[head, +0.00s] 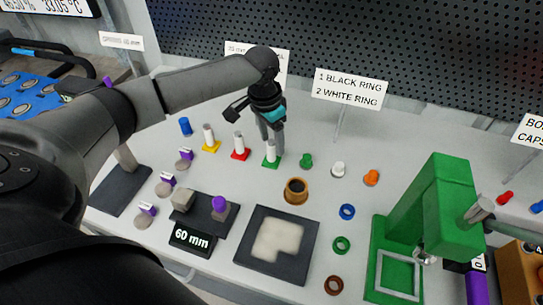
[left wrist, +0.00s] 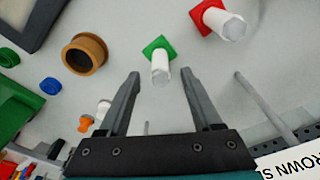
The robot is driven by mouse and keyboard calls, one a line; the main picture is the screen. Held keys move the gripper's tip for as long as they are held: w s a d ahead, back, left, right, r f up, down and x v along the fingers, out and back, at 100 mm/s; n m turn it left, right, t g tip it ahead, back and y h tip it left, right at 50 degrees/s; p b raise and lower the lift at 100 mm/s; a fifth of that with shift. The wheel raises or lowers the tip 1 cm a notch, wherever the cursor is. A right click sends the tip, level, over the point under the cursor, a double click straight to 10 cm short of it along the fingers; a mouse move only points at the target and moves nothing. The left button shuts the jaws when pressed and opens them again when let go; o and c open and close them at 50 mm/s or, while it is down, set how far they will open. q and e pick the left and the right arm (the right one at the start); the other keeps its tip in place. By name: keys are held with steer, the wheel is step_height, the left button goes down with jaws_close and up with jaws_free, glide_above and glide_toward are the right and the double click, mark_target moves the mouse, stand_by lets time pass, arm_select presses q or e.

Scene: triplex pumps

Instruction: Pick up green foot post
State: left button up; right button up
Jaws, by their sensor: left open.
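The green foot post is a white upright post on a square green foot. In the head view the green foot post (head: 270,155) stands on the table below my left gripper (head: 272,138). In the left wrist view the green foot post (left wrist: 160,66) lies ahead of and between the two fingertips of my left gripper (left wrist: 148,80). The gripper is open and its fingers look apart from the post. In the head view a finger partly overlaps the post. My right gripper is not in view.
A red foot post (head: 239,147) and a yellow foot post (head: 209,139) stand to the left. A green cap-like piece (head: 306,161) stands close on the right. A brown ring-shaped cup (head: 296,191) stands nearer. Sign stands rise behind.

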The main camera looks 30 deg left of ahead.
mark_target(273, 150)
arm_select(q)
steer(key=f+b, duration=0.1)
steer(key=f, duration=0.3)
steer(key=shift+w+f, duration=0.15)
steer(key=shift+w, duration=0.05)
jaws_close()
stand_by(0.4)
